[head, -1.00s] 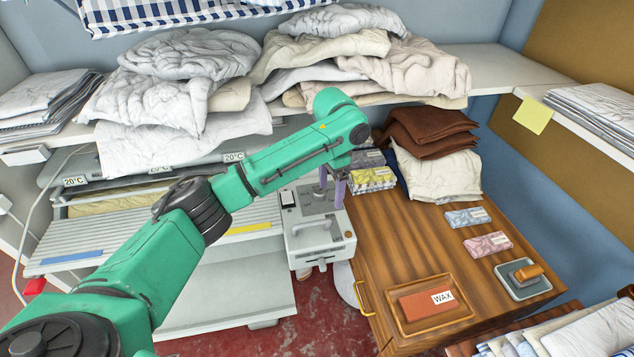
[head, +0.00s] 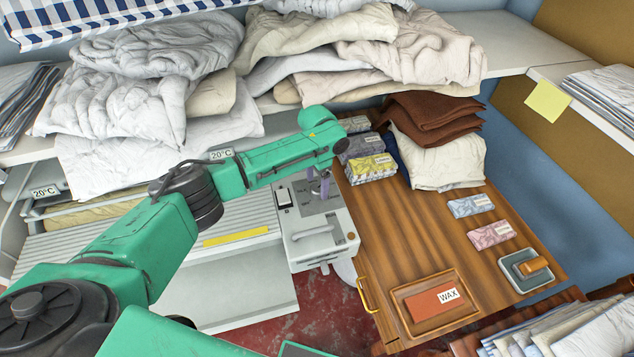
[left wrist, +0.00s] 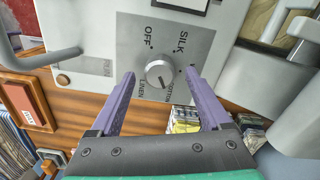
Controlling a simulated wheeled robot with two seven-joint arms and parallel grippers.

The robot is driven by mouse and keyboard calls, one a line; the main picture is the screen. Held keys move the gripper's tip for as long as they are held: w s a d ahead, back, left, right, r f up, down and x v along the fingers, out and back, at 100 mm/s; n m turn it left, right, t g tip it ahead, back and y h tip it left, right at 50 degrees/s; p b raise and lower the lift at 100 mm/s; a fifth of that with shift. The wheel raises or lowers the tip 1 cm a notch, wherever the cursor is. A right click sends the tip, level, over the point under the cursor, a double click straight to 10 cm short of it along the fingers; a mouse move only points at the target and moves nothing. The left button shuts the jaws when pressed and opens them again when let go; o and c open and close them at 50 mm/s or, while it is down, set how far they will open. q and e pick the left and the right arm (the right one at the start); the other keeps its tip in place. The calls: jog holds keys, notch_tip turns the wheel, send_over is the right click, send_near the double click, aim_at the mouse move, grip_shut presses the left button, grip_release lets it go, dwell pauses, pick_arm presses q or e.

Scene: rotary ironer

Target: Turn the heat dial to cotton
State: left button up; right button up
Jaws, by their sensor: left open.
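The heat dial (left wrist: 159,72) is a round silver knob on a grey plate, seen in the left wrist view. In the head view my left gripper (head: 320,184) is small, over the ironer's control box (head: 335,248), and hides the dial. My right gripper is not in view.
The wooden table (head: 400,240) stands right of the control box, with soap boxes (head: 371,168), a wax tray (head: 433,303) and folded brown cloth (head: 430,120). Piled linen (head: 150,90) lies on the shelf above the ironer, close behind my left arm.

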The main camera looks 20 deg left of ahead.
pick_arm(q)
notch_tip(320, 180, down, 2)
jog(key=shift+f, duration=0.2)
jog(key=shift+d, duration=0.1)
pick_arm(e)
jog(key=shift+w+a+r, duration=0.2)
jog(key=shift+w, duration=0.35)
pick_arm(q)
jog(key=shift+s+r, duration=0.1)
jog(key=shift+c, duration=0.3)
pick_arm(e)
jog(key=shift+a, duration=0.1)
pick_arm(q)
grip_shut()
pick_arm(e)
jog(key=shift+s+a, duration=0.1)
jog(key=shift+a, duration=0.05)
